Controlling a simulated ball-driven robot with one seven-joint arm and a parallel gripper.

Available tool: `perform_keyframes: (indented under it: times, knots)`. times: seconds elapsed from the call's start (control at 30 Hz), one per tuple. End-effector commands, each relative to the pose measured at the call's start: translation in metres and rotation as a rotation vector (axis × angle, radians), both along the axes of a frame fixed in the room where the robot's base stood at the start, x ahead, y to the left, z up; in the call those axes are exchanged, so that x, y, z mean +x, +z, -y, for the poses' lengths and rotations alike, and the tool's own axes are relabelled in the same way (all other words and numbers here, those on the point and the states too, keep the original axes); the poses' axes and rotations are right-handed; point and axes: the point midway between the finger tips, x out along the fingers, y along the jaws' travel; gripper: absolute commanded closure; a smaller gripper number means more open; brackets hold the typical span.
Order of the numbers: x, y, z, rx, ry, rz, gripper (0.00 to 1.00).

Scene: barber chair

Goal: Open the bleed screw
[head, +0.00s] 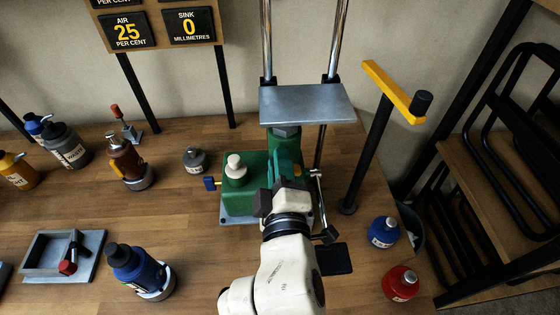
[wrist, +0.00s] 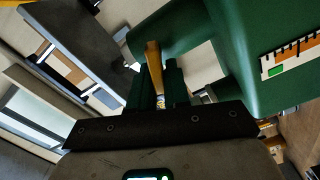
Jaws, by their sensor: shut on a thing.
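The green pump body (head: 238,201) stands on a metal base on the bench, with a ram and flat metal plate above it. My gripper (head: 284,178) is at its right side, partly hidden by my wrist. In the wrist view, my gripper (wrist: 158,88) is shut around a flat brass-coloured piece (wrist: 153,62) beside a green cylinder (wrist: 170,32). This piece looks like the bleed screw's tab, but its root is hidden. The green body (wrist: 250,60) with a scale label fills the right of the wrist view.
A sign reads air 25 per cent (head: 127,31) and another sink 0 millimetres (head: 189,25). A yellow-topped handle (head: 395,92) stands right of the pump. Blue (head: 383,232) and red (head: 400,283) bottles are at front right. Several bottles and a metal tray (head: 90,243) are left.

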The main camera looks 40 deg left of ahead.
Motion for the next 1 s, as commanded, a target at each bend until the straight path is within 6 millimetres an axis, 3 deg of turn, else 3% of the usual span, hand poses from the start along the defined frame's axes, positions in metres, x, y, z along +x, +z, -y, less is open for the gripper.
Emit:
perform_keyframes:
  times: [0.4, 0.43, 0.63, 1.0]
  knots:
    - [-0.0009, -0.0016, -0.0005, -0.006, 0.001, 0.003, 1.0]
    - [-0.0009, -0.0016, -0.0005, -0.005, 0.001, 0.002, 0.82]
    - [-0.0006, -0.001, -0.0003, -0.005, 0.001, 0.003, 0.63]
    - [-0.0064, -0.0022, 0.0071, -0.004, 0.001, 0.002, 0.63]
